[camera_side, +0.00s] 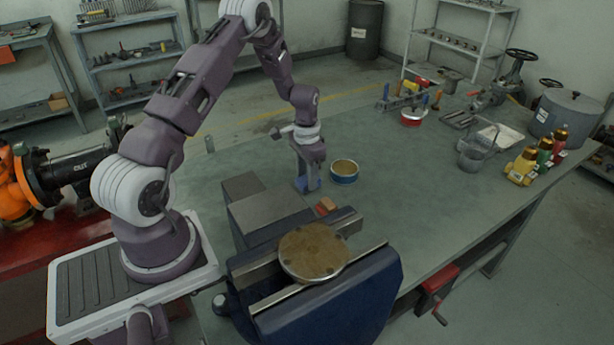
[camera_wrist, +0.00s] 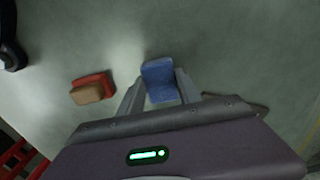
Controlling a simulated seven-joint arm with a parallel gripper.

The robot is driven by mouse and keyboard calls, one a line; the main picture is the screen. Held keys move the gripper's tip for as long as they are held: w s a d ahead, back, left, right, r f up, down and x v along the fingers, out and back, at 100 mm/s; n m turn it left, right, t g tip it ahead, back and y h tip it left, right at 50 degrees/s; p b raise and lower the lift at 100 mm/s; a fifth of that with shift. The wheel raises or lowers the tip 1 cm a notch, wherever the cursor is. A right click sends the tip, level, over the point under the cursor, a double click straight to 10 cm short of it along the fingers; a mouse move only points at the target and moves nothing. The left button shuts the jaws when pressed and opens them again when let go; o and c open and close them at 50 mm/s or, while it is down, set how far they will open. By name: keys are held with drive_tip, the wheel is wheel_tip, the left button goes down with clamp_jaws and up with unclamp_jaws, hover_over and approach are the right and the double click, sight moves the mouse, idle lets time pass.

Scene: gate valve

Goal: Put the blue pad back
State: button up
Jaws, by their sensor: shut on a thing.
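The blue pad (camera_wrist: 160,80) is between the two fingers of my gripper (camera_wrist: 160,92) in the wrist view, and the fingers are shut on it. In the side view my gripper (camera_side: 308,184) points down at the bench behind the vise, and a small part of the blue pad (camera_side: 313,184) shows at its tips. I cannot tell whether the pad touches the bench. A red pad with a tan face (camera_wrist: 93,88) lies to the left of the blue one in the wrist view. It also shows in the side view (camera_side: 325,206), beside the vise.
A blue vise (camera_side: 338,307) with a round brown disc (camera_side: 313,252) on its jaws stands at the front. A blue tin (camera_side: 344,172) stands just right of my gripper.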

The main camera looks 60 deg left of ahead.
drive_tip(key=o, duration=1.3)
drive_tip(key=shift+f, duration=0.15)
wheel_tip(320, 180, up, 12)
drive_tip(key=s+d+r+t, duration=0.1)
drive_tip(key=s+d+r, duration=0.2)
drive_tip(key=d+r, duration=0.75)
drive_tip(key=s+d+r+t, duration=0.2)
drive_tip(key=s+d+r, duration=0.5)
drive_tip(key=s+r, duration=0.15)
drive_tip(key=s+d, duration=0.2)
drive_tip(key=s, duration=0.2)
drive_tip(key=s+d+t, duration=0.1)
drive_tip(key=s+d, duration=0.1)
drive_tip(key=s, duration=0.2)
drive_tip(key=s+d+t, duration=0.1)
drive_tip(key=s+d, duration=0.1)
drive_tip(key=s, duration=0.3)
drive_tip(key=shift+d+r, duration=0.1)
drive_tip(key=shift+r, duration=0.3)
